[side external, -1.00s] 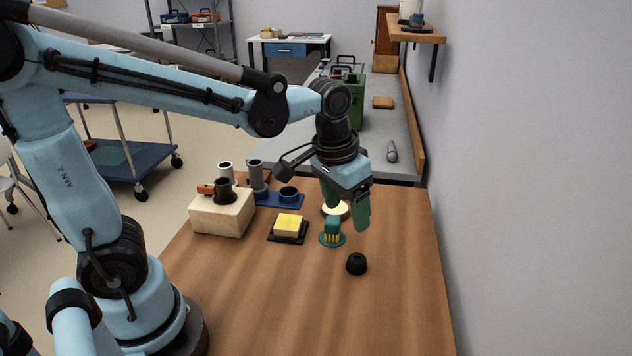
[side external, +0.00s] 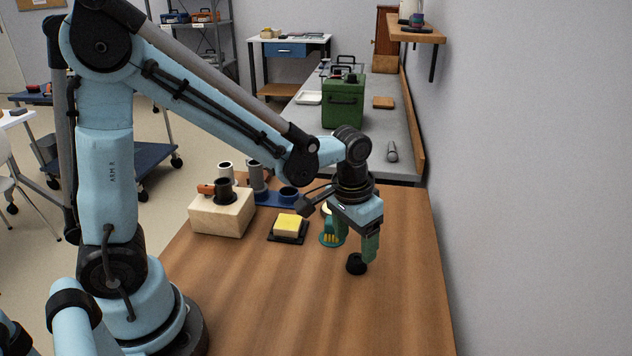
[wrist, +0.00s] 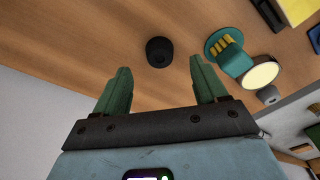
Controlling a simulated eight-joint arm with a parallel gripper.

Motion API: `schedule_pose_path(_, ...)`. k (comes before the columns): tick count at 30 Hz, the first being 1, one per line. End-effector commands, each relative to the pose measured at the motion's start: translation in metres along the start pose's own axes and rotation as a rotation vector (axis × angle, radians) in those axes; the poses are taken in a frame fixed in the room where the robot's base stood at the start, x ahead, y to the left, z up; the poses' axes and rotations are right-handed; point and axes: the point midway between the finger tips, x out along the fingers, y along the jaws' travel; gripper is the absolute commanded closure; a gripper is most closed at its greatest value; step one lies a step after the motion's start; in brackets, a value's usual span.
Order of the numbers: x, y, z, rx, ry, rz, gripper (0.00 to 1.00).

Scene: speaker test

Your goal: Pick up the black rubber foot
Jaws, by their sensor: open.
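The black rubber foot (side external: 356,264) is a small round black piece sitting on the wooden table. It also shows in the wrist view (wrist: 159,52), ahead of the fingertips and roughly between their lines. My gripper (side external: 356,250) has green fingers and is open and empty. In the side view its fingers point down just above and around the foot, and one fingertip overlaps the foot's upper right edge. In the wrist view the fingertips (wrist: 160,66) stand apart with a gap between them and the foot. I cannot tell whether a finger touches it.
A teal brush-like piece with yellow bristles (wrist: 226,50) stands close to the foot. A yellow block (side external: 289,224) on a black tray, a pale wooden block (side external: 222,212) and a blue holder (side external: 268,199) are farther left. The table's front area (side external: 330,315) is clear.

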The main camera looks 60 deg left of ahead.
Motion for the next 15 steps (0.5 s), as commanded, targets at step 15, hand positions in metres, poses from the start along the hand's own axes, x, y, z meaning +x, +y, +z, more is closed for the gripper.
schedule_pose_path(15,0.049,0.001,-0.003,0.0,0.0,0.0,0.28)
